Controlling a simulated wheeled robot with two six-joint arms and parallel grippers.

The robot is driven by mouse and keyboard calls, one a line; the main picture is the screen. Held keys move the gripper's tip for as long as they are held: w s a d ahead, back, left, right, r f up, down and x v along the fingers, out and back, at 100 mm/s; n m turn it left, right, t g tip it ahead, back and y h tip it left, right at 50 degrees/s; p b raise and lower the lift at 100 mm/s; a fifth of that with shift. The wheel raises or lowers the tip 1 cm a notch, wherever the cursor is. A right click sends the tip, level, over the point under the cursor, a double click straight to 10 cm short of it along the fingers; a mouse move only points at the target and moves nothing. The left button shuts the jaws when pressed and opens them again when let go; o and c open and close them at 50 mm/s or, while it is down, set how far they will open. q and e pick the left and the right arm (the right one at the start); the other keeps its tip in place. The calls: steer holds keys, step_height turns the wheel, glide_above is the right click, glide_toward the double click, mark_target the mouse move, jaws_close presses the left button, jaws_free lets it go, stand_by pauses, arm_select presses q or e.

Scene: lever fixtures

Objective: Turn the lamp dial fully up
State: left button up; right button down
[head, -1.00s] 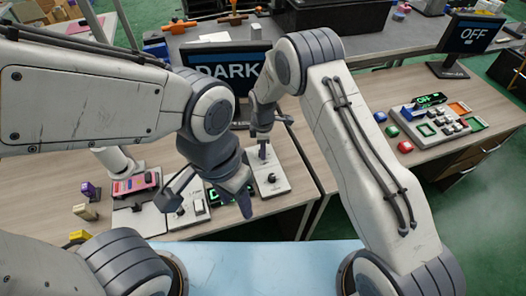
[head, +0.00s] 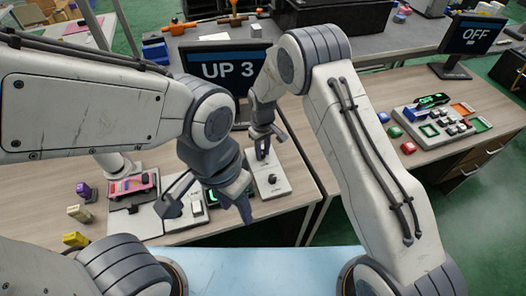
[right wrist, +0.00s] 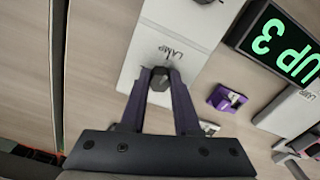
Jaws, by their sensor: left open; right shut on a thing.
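The lamp dial (right wrist: 160,80) is a dark knob on a white plate marked LAMP (right wrist: 163,50). In the right wrist view my right gripper (right wrist: 159,76) is shut on it. In the head view my right gripper (head: 262,152) covers the dial at the upper part of the white plate (head: 283,188). The black screen (head: 228,70) behind reads UP 3, and a small green display (right wrist: 275,42) in the right wrist view reads the same. My left gripper (head: 207,207) is open and empty above the table, left of that plate.
A second dark knob (head: 272,179) sits on the same plate. Bare wood shows right of the plate.

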steer(key=m, duration=0.4)
steer(key=shift+a+m+b, duration=0.1)
steer(key=shift+m+b, duration=0.2)
steer(key=m, duration=0.3)
steer(key=shift+m, duration=0.4)
steer(key=m, duration=0.3)
steer(key=shift+a+b, duration=0.1)
steer(key=shift+b, duration=0.2)
steer(key=shift+w+r+m, duration=0.1)
steer(key=shift+m, duration=2)
steer(key=c, duration=0.6)
jaws_free()
steer(key=shift+c, duration=0.2)
